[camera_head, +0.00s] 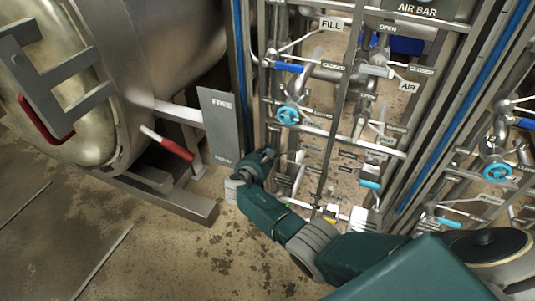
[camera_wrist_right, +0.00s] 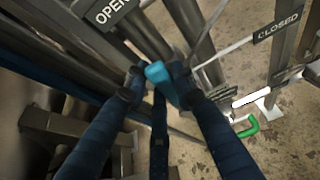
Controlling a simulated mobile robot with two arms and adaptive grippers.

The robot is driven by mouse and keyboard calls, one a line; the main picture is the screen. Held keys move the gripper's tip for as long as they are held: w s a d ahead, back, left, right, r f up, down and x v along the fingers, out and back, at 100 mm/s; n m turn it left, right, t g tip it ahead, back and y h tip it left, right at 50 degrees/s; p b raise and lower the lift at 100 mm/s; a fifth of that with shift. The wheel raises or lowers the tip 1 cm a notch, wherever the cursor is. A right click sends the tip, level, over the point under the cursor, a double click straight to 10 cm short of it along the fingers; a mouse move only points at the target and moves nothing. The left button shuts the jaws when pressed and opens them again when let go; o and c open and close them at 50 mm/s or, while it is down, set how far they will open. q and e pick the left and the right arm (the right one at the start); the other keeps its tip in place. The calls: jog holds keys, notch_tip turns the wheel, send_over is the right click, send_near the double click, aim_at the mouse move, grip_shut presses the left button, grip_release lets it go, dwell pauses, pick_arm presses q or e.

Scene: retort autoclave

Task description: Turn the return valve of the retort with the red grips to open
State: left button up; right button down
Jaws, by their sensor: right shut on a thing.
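The retort with red grips (camera_head: 118,75) stands at the left in the head view, with a red grip (camera_head: 45,120) on its door and a red-ended lever (camera_head: 170,145) below. My right arm reaches in front of the valve rack beside this retort. In the wrist view my right gripper (camera_wrist_right: 158,82) is shut on a light-blue valve handle (camera_wrist_right: 157,71). An OPEN sign (camera_wrist_right: 110,12) is at the upper left and a CLOSED sign (camera_wrist_right: 278,27) at the upper right of that view. The held handle's valve label is not readable. My left gripper is not in view.
The rack carries a light-blue handwheel (camera_head: 288,115), a blue lever (camera_head: 288,67) and another light-blue handle (camera_head: 369,184). A grey panel marked FREE (camera_head: 220,125) stands between retort and rack. A green hook-shaped handle (camera_wrist_right: 247,127) shows lower right in the wrist view.

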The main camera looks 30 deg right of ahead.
jog(key=shift+w+d+r, duration=0.15)
jog(key=shift+d+r, duration=0.05)
jog(key=shift+r, duration=0.05)
jog(key=c, duration=1.6)
grip_release()
jog(key=shift+o, duration=1.1)
jog(key=shift+f, duration=0.15)
jog(key=shift+a, duration=0.1)
jog(key=shift+s+a, duration=0.35)
jog(key=shift+s, duration=0.05)
jog(key=v, duration=1.1)
jog(key=shift+d, duration=0.1)
